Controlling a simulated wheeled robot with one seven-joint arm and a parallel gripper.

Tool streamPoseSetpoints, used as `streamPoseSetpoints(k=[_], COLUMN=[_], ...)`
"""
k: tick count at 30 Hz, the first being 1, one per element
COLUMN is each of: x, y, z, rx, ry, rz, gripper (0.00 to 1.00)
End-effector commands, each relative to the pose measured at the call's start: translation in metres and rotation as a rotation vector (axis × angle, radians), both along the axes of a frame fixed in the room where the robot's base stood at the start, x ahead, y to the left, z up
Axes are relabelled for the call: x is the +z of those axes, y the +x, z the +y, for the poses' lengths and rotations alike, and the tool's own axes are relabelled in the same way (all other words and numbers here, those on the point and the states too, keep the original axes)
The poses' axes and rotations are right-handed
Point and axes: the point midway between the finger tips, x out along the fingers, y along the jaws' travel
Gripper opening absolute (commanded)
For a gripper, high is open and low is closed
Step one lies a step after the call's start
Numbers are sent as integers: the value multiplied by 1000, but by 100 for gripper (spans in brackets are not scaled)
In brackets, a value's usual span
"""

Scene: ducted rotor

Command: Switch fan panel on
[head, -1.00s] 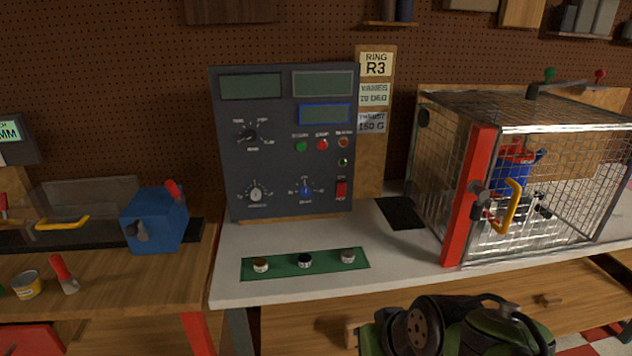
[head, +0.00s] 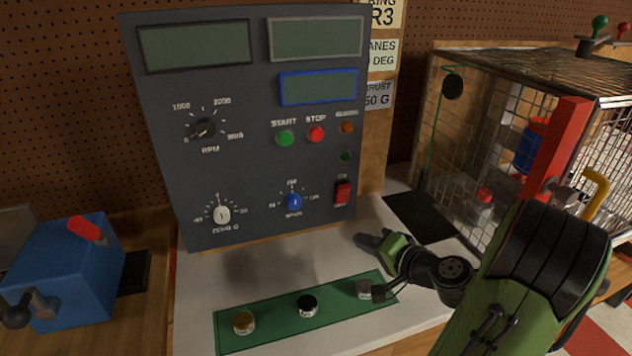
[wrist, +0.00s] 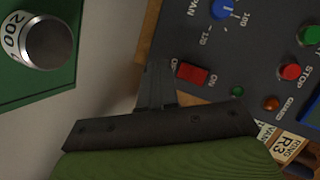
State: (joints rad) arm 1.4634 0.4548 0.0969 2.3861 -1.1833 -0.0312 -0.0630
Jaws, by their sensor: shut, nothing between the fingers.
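The dark fan panel (head: 250,160) stands upright on the white bench, and its displays are blank. Its red rocker switch (head: 343,192) is at the lower right, with ON lettered above and OFF below; which way it is tipped I cannot tell. The switch also shows in the wrist view (wrist: 193,74). My gripper (head: 360,239) is shut and empty, low in front of the panel, below the switch. In the wrist view my fingertips (wrist: 156,68) appear beside the OFF end of the switch, partly covering that label; contact is not visible.
A green strip (head: 270,318) with three round weights lies on the bench under my gripper. A wire cage (head: 480,150) with a red post stands to the right. START and STOP buttons (head: 316,134) and knobs sit near the switch. A blue box (head: 65,275) is at left.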

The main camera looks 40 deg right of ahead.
Motion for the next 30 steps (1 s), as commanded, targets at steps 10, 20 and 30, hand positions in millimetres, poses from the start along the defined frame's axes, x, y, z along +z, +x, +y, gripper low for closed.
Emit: streamPoseSetpoints(k=[10, 20, 30], x=[1, 19, 37], y=[-2, 27, 67], z=[-6, -13, -25], rx=[-20, -15, -16], ry=[10, 8, 9], rz=[-16, -15, -13], gripper=[0, 0, 0])
